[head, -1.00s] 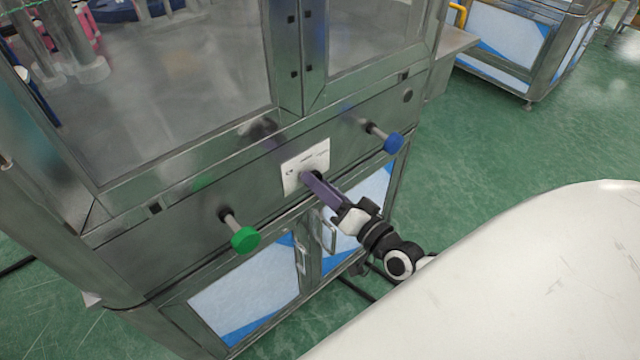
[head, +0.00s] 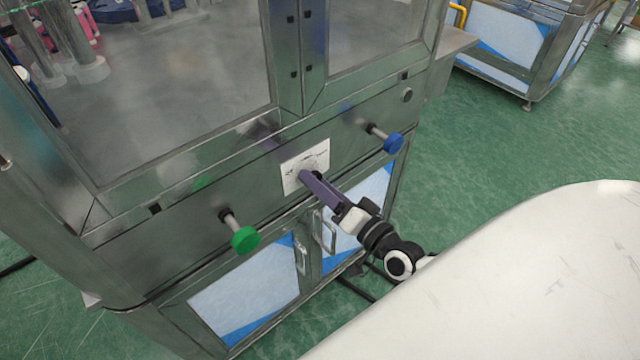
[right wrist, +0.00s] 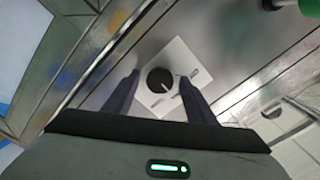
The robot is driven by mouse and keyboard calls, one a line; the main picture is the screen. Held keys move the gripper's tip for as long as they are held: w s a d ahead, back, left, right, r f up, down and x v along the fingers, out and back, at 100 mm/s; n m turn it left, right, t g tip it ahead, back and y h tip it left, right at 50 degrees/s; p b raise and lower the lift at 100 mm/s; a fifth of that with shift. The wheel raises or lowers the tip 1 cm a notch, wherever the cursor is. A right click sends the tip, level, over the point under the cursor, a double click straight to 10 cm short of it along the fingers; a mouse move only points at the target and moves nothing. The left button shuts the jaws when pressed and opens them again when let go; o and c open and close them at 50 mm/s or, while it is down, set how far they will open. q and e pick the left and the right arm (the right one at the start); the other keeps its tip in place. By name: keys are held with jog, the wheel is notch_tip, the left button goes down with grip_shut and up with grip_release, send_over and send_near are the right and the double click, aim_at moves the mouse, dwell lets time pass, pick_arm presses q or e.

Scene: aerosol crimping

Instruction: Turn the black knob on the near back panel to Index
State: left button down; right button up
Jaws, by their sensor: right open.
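The black knob (right wrist: 160,80) sits on a white label plate (right wrist: 184,58) on the metal panel. In the right wrist view it lies between and just beyond my two fingertips, with a pale pointer line on its face. My right gripper (right wrist: 158,82) is open, with one finger on each side of the knob; I cannot tell whether they touch it. In the head view the right gripper (head: 308,178) reaches the label plate (head: 318,158), and its fingers hide most of the knob. The label's words are too small to read. My left gripper is not in view.
A green button (head: 245,239) sticks out of the panel left of the plate, and a blue button (head: 392,142) sticks out to the right. Cabinet doors with handles (head: 301,256) are below. Glass windows are above. Green floor is open at the right.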

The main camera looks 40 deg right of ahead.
jog(key=s, duration=1)
jog(key=shift+s+d, duration=0.15)
jog(key=shift+d, duration=0.25)
